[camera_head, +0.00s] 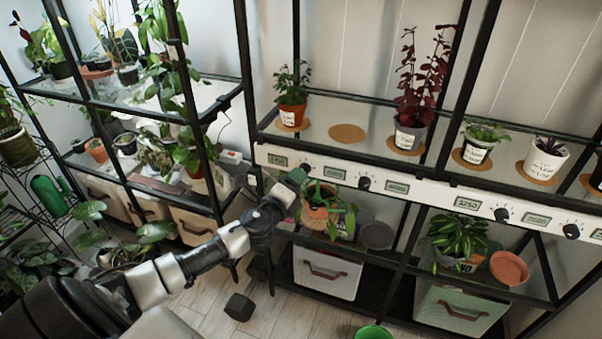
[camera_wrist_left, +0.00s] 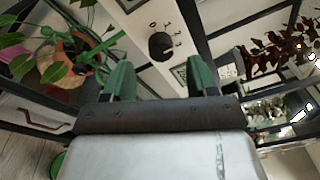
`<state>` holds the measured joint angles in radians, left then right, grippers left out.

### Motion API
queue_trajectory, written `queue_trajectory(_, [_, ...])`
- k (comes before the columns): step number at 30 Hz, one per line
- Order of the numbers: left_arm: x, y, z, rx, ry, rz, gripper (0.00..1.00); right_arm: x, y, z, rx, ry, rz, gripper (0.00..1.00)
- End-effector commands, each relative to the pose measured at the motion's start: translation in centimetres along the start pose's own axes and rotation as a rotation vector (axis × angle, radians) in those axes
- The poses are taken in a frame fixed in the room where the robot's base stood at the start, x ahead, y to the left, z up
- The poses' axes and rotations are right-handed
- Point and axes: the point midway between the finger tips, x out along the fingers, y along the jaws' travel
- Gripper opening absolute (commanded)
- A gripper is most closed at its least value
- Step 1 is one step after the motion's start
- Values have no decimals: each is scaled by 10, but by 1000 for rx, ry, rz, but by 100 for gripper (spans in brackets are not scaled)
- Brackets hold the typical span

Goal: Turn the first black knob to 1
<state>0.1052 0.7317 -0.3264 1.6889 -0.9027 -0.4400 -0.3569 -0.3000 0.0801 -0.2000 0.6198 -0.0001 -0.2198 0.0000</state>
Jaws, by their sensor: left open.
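The first black knob (camera_head: 305,169) is on the white control panel (camera_head: 420,190) along the front of the plant shelf, partly hidden by my left gripper (camera_head: 295,178). In the left wrist view, a round black knob (camera_wrist_left: 161,45) shows on the panel with small marks around it, among them 0 and 1. Its pointer direction is too small to tell. My left gripper's green fingers (camera_wrist_left: 162,78) are open, with the knob beyond the gap between them and not gripped. My right gripper is not in view.
More black knobs (camera_head: 364,183) and small displays line the panel. A plant in a terracotta pot (camera_head: 318,207) stands just below my left gripper, with leaves near it. Potted plants on round mats (camera_head: 347,134) stand on the glass shelf above. Black shelf posts flank the area.

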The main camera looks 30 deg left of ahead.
Motion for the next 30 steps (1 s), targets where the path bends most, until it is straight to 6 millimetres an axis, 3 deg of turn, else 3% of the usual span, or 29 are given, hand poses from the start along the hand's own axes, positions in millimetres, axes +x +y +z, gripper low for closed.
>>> queue_trajectory(7, [33, 0, 0, -1, 0, 0, 58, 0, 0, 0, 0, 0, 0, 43])
queue_trajectory(19, [40, 0, -1, -2, 2, 1, 58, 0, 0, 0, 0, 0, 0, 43])
queue_trajectory(28, [40, 0, 0, -2, 1, 1, 12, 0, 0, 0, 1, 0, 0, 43])
queue_trajectory(30, [40, 1, -1, -2, 1, 1, 9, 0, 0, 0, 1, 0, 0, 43])
